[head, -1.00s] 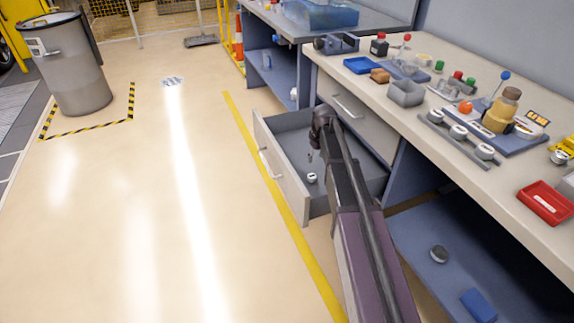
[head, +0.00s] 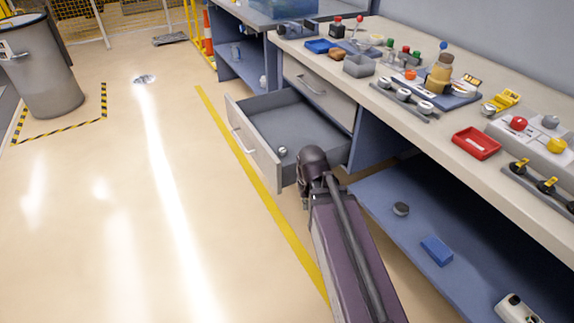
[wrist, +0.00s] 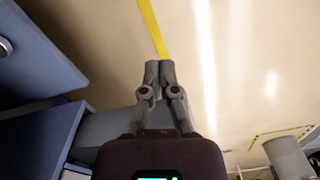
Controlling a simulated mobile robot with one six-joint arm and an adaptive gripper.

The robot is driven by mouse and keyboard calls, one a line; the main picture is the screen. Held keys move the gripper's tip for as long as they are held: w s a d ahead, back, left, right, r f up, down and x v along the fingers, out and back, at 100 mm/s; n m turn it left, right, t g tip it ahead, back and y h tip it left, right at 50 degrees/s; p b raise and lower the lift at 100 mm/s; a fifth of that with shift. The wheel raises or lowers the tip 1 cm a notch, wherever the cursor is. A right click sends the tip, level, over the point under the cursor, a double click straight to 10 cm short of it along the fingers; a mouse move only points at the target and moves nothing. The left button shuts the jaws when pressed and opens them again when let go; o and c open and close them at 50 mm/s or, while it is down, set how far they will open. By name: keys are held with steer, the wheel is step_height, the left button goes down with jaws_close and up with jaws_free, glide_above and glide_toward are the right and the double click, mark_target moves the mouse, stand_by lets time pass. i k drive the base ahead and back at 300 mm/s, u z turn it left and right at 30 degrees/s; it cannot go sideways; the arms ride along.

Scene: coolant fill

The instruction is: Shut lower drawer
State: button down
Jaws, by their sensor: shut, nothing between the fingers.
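The lower drawer (head: 250,157) is pulled out from the bench in the head view, with its grey front and pale handle facing the aisle. A small white round item (head: 282,151) lies inside it. The closed upper drawer (head: 318,92) is above and behind it. My gripper (head: 305,200) is just beyond the drawer's near right corner, partly hidden by my wrist; I cannot tell whether it touches. In the wrist view my gripper (wrist: 160,72) has its fingers together and empty, with floor beyond the tips. A grey surface behind it may be the drawer.
The worktop (head: 400,130) carries a red tray (head: 477,143) and several small parts. The floor left of the yellow line (head: 240,170) is clear up to a bin (head: 45,75).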

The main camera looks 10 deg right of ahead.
mark_target(264, 123)
steer(key=k, duration=1.35)
steer(key=u, duration=0.45)
steer(key=i, duration=2.15)
steer(key=z, duration=0.4)
